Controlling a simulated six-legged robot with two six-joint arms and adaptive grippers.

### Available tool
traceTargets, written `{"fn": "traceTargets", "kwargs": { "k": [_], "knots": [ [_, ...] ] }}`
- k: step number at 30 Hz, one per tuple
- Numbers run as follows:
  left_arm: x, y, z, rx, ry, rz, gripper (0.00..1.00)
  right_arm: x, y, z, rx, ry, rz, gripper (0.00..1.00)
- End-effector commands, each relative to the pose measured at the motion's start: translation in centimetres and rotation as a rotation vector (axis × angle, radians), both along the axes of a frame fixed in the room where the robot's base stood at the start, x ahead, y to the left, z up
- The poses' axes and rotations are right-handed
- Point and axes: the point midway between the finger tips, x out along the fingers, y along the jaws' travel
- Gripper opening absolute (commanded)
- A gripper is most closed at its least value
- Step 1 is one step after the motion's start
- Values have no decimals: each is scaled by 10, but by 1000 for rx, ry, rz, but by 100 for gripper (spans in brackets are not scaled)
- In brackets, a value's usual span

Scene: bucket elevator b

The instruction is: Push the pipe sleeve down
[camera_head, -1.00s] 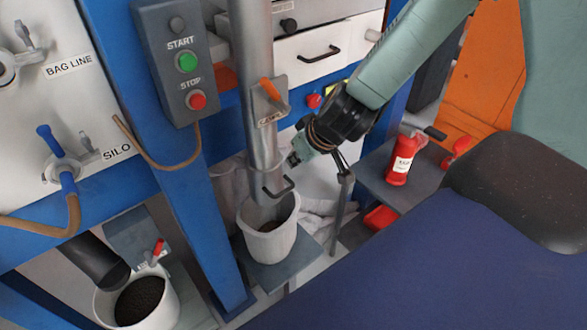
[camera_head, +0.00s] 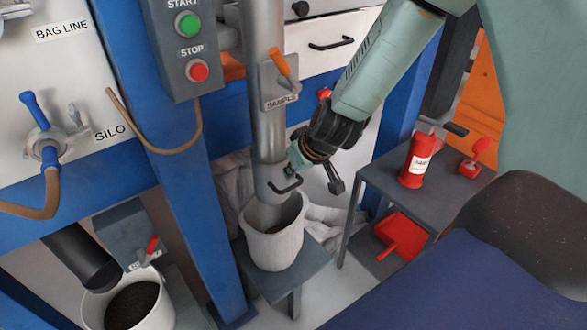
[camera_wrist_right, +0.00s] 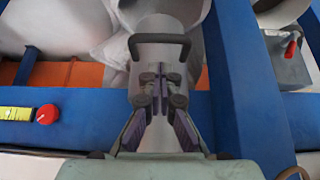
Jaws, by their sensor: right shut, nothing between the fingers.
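The grey pipe sleeve (camera_head: 268,180) is the lower end of the vertical metal pipe (camera_head: 268,130). A dark bar handle (camera_head: 286,187) sticks out from its front. Its lower end reaches the mouth of a white bucket (camera_head: 273,245). My right gripper (camera_head: 294,162) is shut and empty, just above the handle and close to the pipe. In the right wrist view its closed fingertips (camera_wrist_right: 160,88) lie in front of the pipe, with the handle (camera_wrist_right: 160,40) beyond them. Whether they touch the sleeve, I cannot tell. My left gripper is out of view.
A sample lever (camera_head: 281,62) sits higher on the pipe. A START/STOP box (camera_head: 175,55) and blue post (camera_head: 180,180) stand left. A grey shelf (camera_head: 375,180) with a red bottle (camera_head: 416,160) stands right. Another bucket (camera_head: 160,310) stands lower left.

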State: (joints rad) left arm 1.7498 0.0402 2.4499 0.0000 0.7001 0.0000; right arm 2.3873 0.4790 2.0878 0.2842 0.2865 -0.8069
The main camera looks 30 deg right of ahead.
Motion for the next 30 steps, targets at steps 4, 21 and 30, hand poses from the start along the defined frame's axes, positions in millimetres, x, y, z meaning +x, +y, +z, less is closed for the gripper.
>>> {"fn": "traceTargets", "kwargs": {
  "k": [4,21,30],
  "knots": [
    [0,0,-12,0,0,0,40,-3,0,-16,0,1,0,0],
    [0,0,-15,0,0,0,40,-5,-1,-21,0,-1,0,0],
    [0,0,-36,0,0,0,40,-5,-1,-48,-1,0,0,0]
  ]
}}
